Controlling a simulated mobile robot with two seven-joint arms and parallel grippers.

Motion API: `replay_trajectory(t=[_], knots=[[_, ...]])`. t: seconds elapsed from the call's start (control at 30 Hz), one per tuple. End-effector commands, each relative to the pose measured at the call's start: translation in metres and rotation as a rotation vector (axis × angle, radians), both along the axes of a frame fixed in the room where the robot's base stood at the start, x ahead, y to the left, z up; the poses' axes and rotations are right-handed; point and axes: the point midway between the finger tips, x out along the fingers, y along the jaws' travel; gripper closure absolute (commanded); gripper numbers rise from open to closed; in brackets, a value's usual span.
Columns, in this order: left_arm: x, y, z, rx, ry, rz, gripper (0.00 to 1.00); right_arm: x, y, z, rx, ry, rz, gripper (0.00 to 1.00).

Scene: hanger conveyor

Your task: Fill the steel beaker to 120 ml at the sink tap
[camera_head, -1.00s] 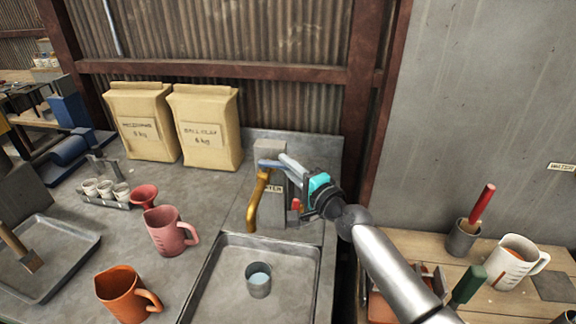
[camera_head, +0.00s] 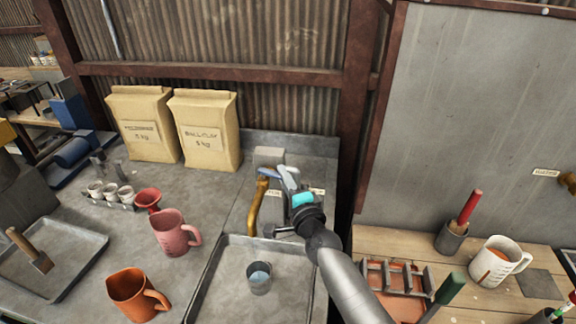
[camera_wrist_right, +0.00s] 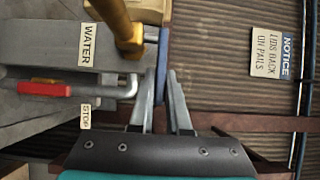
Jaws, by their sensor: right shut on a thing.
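The steel beaker (camera_head: 259,285) stands upright in the sink basin (camera_head: 228,252), a little in front of the tap spout, with pale blue water in it. I cannot read its level. The brass spout (camera_head: 256,205) also shows in the right wrist view (camera_wrist_right: 122,28). No stream is visible below it. My right gripper (camera_head: 286,176) is at the tap, its fingers (camera_wrist_right: 165,85) shut on the blue tap lever (camera_wrist_right: 162,62). The lever also shows in the head view (camera_head: 268,172). My left gripper is not in view.
A red-handled stop valve (camera_wrist_right: 45,88) sits beside the lever. A pink jug (camera_head: 172,232) and an orange jug (camera_head: 133,295) stand left of the sink. Two clay bags (camera_head: 205,130) stand behind. A wooden bench (camera_head: 400,240) with a white jug (camera_head: 497,262) is at right.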

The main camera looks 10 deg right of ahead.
Motion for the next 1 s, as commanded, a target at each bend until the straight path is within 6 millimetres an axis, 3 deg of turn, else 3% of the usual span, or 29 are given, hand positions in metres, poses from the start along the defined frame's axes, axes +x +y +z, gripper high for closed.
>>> replay_trajectory(t=[0.1, 0.47, 0.5, 0.77, 1.0], knots=[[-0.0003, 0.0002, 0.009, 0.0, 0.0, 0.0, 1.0, -0.0016, 0.0011, 0.0029, 0.001, -0.002, -0.04, 1.0], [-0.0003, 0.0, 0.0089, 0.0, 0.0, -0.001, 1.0, -0.0022, 0.001, 0.0011, 0.0, -0.003, -0.054, 1.0], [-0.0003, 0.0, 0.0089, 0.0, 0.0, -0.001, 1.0, -0.0022, 0.0009, 0.0011, 0.0, -0.003, -0.054, 0.84], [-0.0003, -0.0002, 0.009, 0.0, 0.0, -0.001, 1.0, -0.0023, 0.0011, 0.0007, -0.001, -0.002, -0.053, 0.55], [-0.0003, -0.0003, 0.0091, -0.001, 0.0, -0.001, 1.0, -0.0029, 0.0012, 0.0003, -0.001, -0.001, -0.052, 0.55]])
